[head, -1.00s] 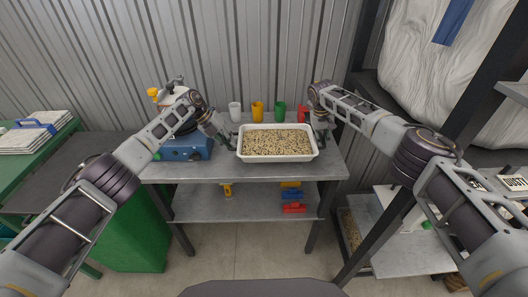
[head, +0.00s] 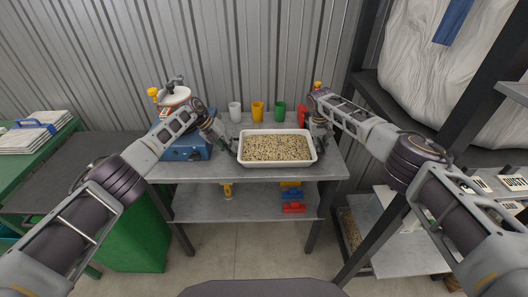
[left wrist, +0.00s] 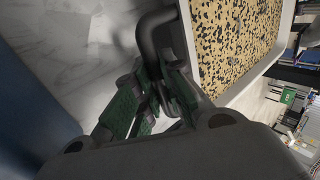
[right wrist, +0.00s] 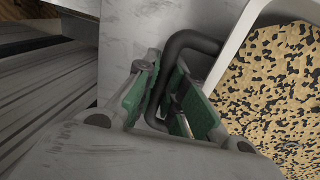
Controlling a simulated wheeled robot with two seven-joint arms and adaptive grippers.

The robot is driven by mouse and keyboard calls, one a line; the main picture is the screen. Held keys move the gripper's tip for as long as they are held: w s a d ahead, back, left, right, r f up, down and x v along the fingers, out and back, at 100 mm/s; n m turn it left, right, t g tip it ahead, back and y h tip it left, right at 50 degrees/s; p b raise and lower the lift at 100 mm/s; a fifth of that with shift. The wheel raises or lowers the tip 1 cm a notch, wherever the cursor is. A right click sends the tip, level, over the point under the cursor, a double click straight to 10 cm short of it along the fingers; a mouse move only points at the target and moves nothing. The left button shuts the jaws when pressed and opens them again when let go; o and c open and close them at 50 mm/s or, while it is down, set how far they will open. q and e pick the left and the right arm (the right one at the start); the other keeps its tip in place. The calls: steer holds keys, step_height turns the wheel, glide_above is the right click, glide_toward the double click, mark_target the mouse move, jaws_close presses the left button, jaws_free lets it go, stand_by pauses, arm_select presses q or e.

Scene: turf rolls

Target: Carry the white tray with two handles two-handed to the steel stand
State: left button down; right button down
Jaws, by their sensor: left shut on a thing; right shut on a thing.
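The white tray (head: 277,163), filled with a speckled tan-and-black material, is level over the grey metal table (head: 215,170). I cannot tell whether it touches the top. My left gripper (head: 233,146) is shut on the dark handle at the tray's left end; the bent handle (left wrist: 148,38) shows between green finger pads in the left wrist view. My right gripper (head: 321,141) is shut on the handle at the right end, and that handle (right wrist: 192,40) shows in the right wrist view. I cannot tell which piece of furniture is the steel stand.
White (head: 235,111), yellow (head: 258,111), green (head: 280,112) and red (head: 303,115) cups stand behind the tray. A blue device (head: 180,146) stands at the left. Dark rack posts (head: 378,235) rise at the right. A green bin (head: 135,235) stands front left.

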arm_select(q)
steer(key=shift+f, duration=0.45)
arm_select(e)
steer(key=shift+f, duration=0.5)
arm_select(q)
steer(key=c, duration=1.5)
jaws_free()
arm_select(e)
steer(key=c, duration=1.5)
jaws_free()
arm_select(q)
steer(key=shift+a+r, duration=0.1)
steer(key=shift+r, duration=0.05)
steer(key=v, duration=1.1)
steer(key=shift+a+r, duration=0.15)
steer(key=shift+r, duration=0.15)
arm_select(e)
steer(key=shift+r, duration=0.15)
step_height(320, 180, up, 12)
steer(key=a, duration=0.2)
steer(key=shift+a+f, duration=0.2)
arm_select(q)
steer(key=shift+f, duration=0.15)
arm_select(e)
steer(key=shift+s+f, duration=0.1)
steer(key=shift+f, duration=0.05)
